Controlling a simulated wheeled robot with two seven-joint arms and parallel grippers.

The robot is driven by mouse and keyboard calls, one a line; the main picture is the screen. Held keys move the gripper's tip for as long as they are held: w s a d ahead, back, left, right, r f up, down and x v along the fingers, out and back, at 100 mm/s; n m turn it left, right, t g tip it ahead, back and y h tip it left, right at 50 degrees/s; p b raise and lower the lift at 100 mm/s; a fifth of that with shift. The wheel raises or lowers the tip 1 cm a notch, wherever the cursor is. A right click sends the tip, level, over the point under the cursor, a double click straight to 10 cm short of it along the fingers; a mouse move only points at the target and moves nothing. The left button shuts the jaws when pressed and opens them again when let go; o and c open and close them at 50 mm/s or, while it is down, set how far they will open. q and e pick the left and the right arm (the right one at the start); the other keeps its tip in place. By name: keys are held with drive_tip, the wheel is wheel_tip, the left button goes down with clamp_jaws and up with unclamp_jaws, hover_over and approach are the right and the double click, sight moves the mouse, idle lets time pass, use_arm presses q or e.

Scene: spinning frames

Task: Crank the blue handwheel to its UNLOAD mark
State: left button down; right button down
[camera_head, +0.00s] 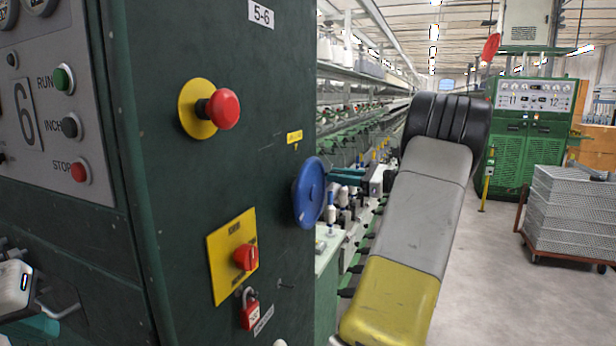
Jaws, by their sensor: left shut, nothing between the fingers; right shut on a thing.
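The blue handwheel (308,193) sits on the right edge of the dark green cabinet face and shows nearly edge-on. A small yellow label (294,136) is fixed above it; its lettering is too small to read. My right gripper (342,176), with teal fingers, is just right of the wheel's face and shut on its crank handle. The handle is hidden by the fingers, and my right arm covers part of the space behind. My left gripper (42,325) is at the lower left edge, partly cut off, shut and empty, away from the wheel.
The cabinet face carries a red emergency button (218,109), a red rotary switch (246,257) on a yellow plate, and a red padlock (250,309). Spinning frames run back behind the wheel. A stack of grey crates (571,212) stands right. The floor before it is clear.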

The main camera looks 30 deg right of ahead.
sight(324, 188)
drive_tip(key=shift+f, duration=0.15)
idle(0.3)
drive_tip(key=f+m, duration=0.4)
drive_tip(key=m, duration=0.1)
drive_tip(key=shift+w+d+m, duration=0.15)
drive_tip(key=shift+d+m, duration=0.05)
drive_tip(key=shift+m, duration=0.1)
drive_tip(key=s+a+f+m, duration=0.5)
drive_tip(key=a+f+m, duration=0.1)
drive_tip(key=m, duration=0.9)
drive_tip(key=shift+s+a+f+m+g, duration=0.2)
drive_tip(key=shift+a+f+m+g, duration=0.15)
drive_tip(key=shift+f, duration=0.5)
drive_tip(key=c, duration=1.2)
unclamp_jaws()
